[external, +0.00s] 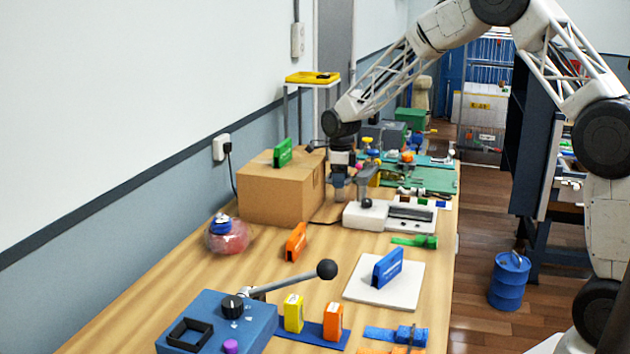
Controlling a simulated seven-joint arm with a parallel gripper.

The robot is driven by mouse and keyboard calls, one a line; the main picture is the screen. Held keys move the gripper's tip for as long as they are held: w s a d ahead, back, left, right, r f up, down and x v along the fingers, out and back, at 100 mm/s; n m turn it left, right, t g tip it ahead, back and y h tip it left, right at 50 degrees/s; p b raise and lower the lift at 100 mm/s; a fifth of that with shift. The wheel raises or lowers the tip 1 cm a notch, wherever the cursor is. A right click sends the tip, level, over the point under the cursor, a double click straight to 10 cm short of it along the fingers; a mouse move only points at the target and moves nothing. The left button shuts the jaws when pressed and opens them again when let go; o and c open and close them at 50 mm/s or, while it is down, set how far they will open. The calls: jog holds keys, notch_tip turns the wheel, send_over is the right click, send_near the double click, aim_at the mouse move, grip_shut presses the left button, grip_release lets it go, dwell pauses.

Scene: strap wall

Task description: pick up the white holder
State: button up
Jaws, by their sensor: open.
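My gripper (350,194) points down over the middle of the table, beside the cardboard box. Its two grey fingers are apart, and I see nothing held between them. Just below and to the right of it is a white unit (378,219) with a black ball knob and a dark slotted part. I cannot tell from this view whether this is the white holder. A flat white plate (408,286) lies nearer the camera with a blue block (387,268) standing on it. I cannot tell whether the fingers touch the white unit.
A cardboard box (268,195) with a green block on top stands left of my gripper. An orange block (296,242) and a blue lever box (215,325) are nearer the camera. A green mat (440,180) with small parts lies behind. Wood between the orange block and white plate is clear.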

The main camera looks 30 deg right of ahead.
jog(key=shift+c, duration=0.3)
jog(key=c, duration=1)
jog(key=shift+r, duration=0.15)
notch_tip(320, 180, up, 10)
dwell(0.7)
